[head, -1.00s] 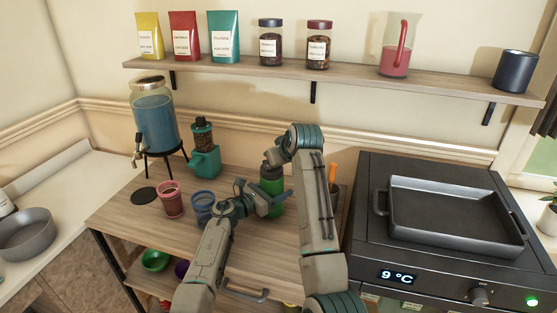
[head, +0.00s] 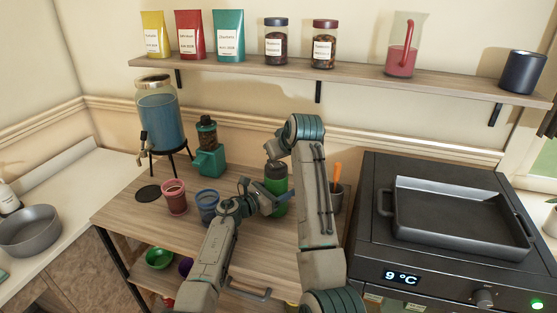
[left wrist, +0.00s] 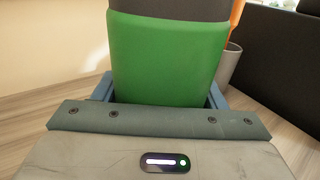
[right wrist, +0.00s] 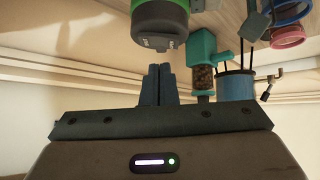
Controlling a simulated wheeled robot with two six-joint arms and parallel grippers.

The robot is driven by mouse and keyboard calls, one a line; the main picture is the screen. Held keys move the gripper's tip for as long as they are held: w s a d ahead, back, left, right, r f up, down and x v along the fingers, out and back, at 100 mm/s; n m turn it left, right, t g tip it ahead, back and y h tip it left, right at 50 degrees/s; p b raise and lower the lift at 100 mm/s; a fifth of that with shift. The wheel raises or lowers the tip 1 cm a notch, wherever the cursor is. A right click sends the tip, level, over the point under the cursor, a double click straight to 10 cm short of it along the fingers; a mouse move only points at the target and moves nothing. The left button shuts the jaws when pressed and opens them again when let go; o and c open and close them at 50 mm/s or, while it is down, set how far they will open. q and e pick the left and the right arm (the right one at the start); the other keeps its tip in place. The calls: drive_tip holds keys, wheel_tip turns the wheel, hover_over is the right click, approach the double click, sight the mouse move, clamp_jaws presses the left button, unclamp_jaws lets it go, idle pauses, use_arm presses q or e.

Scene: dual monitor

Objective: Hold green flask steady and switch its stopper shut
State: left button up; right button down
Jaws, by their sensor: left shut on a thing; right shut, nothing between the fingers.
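The green flask (head: 277,179) stands upright on the wooden table, with a dark grey top. My left gripper (head: 268,201) is shut around its body from the left. In the left wrist view the green body (left wrist: 168,62) sits between the two blue fingers. My right arm reaches over in front of the flask, and its gripper is mostly hidden behind the arm near the flask's top. In the right wrist view, which is upside down, the right gripper (right wrist: 160,82) is shut and empty, close to the dark lid (right wrist: 158,35) and apparently apart from it. The stopper's state is unclear.
A pink cup (head: 174,196), a blue cup (head: 207,206), a teal grinder (head: 209,160) and a drink dispenser (head: 161,120) stand to the left. A grey cup (head: 336,192) with an orange handle is close right of the flask, beside the black oven (head: 372,215).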

wheel_tip(320, 180, up, 2)
drive_tip(key=shift+w+d+r, duration=0.1)
drive_tip(key=shift+d+r, duration=0.05)
drive_tip(key=shift+r, duration=0.05)
drive_tip(key=d+v, duration=0.1)
drive_tip(key=v, duration=0.8)
drive_tip(key=shift+d, duration=0.2)
use_arm(q)
drive_tip(key=o, duration=1.4)
